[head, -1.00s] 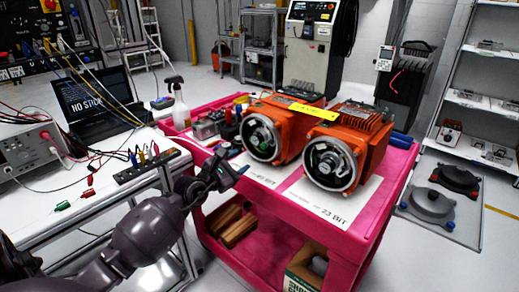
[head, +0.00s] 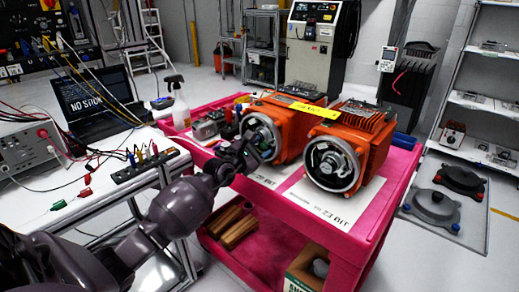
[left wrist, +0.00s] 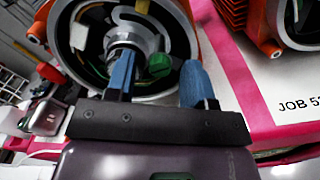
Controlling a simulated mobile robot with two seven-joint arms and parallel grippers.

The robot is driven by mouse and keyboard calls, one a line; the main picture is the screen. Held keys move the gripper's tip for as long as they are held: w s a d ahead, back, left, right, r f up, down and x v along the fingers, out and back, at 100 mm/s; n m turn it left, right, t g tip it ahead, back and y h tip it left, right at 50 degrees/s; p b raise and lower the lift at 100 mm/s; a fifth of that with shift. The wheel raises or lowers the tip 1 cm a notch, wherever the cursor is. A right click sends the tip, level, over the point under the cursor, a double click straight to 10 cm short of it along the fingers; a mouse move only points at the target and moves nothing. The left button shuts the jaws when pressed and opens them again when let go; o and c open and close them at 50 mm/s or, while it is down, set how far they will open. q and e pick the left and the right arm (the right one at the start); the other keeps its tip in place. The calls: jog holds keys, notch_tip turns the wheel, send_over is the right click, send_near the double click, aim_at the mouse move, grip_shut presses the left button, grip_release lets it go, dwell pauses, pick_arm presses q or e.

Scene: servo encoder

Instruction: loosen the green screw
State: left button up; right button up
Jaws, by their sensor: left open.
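The green screw (left wrist: 160,66) shows in the left wrist view, inside the round open end of the left orange motor (head: 288,117). In the head view I cannot make the screw out. My left gripper (head: 246,154) is at the front of this motor's ring. In the left wrist view my left gripper (left wrist: 158,70) is open, with one blue finger on each side of the screw. I cannot tell whether either finger touches it. My right gripper is not in view.
A second orange motor (head: 367,134) stands to the right on the pink cart (head: 372,222). A yellow strip (head: 308,108) lies across both motors. The bench with the laptop (head: 88,105) and cables is at the left. Paper sheets lie in front of the motors.

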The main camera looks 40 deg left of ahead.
pick_arm(q)
grip_shut()
